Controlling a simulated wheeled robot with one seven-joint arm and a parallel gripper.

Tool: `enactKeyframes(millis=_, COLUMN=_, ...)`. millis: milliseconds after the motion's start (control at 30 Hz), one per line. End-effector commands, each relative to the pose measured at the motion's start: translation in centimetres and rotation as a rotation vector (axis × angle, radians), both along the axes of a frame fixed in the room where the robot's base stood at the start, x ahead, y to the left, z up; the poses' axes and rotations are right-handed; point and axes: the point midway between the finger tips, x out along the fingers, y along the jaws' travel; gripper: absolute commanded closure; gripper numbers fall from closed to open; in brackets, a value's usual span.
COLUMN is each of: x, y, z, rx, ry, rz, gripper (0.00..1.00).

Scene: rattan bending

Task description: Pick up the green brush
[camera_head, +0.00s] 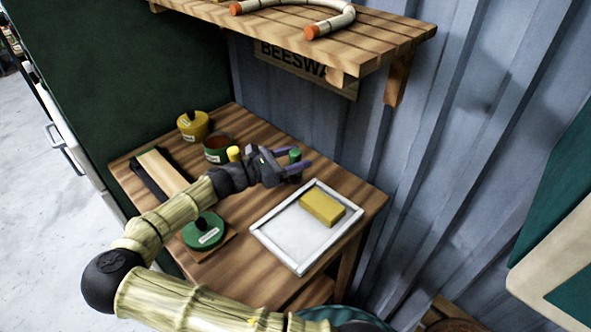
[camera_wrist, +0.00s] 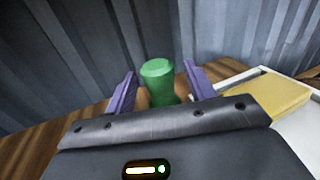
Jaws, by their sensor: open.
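The green brush (camera_wrist: 158,80) shows its green end between the two purple fingers of my gripper (camera_wrist: 158,95) in the wrist view. In the head view, the green top of the brush (camera_head: 295,155) shows at the fingers of my gripper (camera_head: 296,162), over the back part of the table. The gripper is open, with one finger on each side of the brush and gaps visible beside it. The lower part of the brush is hidden behind the gripper body.
A white tray (camera_head: 284,252) with a yellow block (camera_head: 322,208) lies to the right. A yellow pot (camera_head: 193,126), a brown-topped pot (camera_head: 217,148) and a yellow-topped item (camera_head: 234,153) stand left. A green round container (camera_head: 203,232) is in front. A shelf (camera_head: 400,38) overhangs behind.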

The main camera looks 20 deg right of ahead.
Motion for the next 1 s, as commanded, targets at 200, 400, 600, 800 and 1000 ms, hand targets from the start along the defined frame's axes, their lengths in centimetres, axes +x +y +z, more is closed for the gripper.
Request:
enactKeyframes(millis=200, x=0.02, y=-0.44, z=0.03, rx=0.000, ry=-0.001, rz=0.001, gripper=0.46)
enactKeyframes(millis=400, x=0.02, y=-0.42, z=0.02, rx=0.000, ry=-0.001, rz=0.001, gripper=0.46)
enactKeyframes(millis=600, x=0.01, y=-0.41, z=0.02, rx=0.000, ry=-0.001, rz=0.000, gripper=0.50)
enactKeyframes(millis=800, x=0.02, y=-0.41, z=0.02, rx=0.000, ry=-0.001, rz=0.000, gripper=0.89)
enactKeyframes(millis=1000, x=0.01, y=-0.41, z=0.04, rx=0.000, ry=-0.001, rz=0.000, gripper=0.96)
